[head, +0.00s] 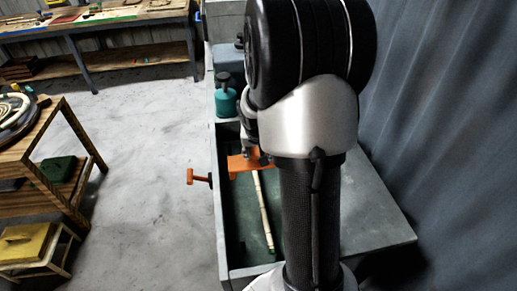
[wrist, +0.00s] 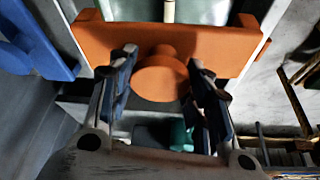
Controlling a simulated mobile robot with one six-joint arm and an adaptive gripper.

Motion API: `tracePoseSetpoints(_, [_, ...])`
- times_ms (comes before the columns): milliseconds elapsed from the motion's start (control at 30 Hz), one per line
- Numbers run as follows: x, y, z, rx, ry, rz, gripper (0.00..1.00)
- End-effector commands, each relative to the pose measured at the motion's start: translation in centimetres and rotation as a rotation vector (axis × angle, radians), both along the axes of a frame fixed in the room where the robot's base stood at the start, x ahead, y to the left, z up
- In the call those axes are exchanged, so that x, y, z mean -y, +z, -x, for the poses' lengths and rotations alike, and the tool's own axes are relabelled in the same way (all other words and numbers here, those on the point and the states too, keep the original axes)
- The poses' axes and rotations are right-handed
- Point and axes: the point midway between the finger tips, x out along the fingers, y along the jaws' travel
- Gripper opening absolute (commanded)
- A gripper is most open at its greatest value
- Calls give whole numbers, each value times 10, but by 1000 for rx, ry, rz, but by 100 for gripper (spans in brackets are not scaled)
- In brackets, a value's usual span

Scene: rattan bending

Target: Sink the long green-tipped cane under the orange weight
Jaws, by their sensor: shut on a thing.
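The orange weight (head: 238,166) is a flat bar with a round knob, at the far part of the grey trough (head: 222,225). In the wrist view the weight (wrist: 222,48) spans the picture near the top. My gripper (wrist: 160,74) is shut on its knob, a finger at each side. The pale cane (head: 262,205) lies lengthwise in the trough, with a green tip at its near end; its far end goes out of sight at the weight. The cane also shows beyond the bar in the wrist view (wrist: 169,11). I cannot tell whether the weight touches it.
An orange handle (head: 200,178) sticks out from the trough's left wall. A teal canister (head: 225,98) stands at the trough's far end. A grey ledge (head: 375,225) lies right of my arm. A wooden table (head: 35,140) stands left; the floor between is clear.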

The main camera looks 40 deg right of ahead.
Motion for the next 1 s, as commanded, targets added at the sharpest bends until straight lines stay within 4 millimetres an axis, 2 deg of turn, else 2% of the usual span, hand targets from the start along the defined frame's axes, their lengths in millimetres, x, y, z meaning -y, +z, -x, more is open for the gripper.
tracePoseSetpoints(100, [0, -16, -1, 3, 1, 2, 0])
tracePoseSetpoints(600, [0, -69, -1, 4, 1, 1, 0])
tracePoseSetpoints(1000, [1, -94, -1, 3, 1, 2, 0])
